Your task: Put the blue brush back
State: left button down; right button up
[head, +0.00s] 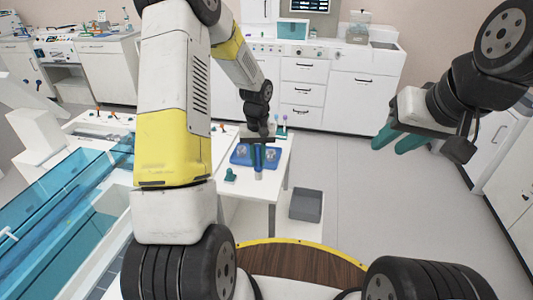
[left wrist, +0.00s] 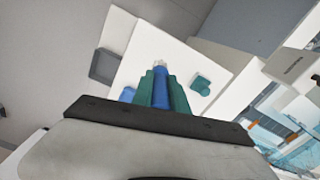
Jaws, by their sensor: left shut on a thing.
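The blue brush (head: 258,172) is in my left gripper (head: 262,158), over the front part of a small white table. In the left wrist view the blue brush (left wrist: 160,90) stands between the teal fingers of my left gripper (left wrist: 160,95), with a pale tip at its far end. The left gripper is shut on it. Whether the brush touches the table is not clear. My right gripper (head: 398,140) is at the right, over the floor, with its teal fingers apart and empty.
Thin coloured-tip items (head: 284,122) stand behind. A grey bin (head: 306,205) is at the right; a water tank (head: 60,225) is at the left.

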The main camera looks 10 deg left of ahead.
aim_at(258, 166)
pick_arm(q)
jog(key=shift+f, duration=1.65)
jog(key=shift+f, duration=0.1)
jog(key=c, duration=1.3)
grip_release()
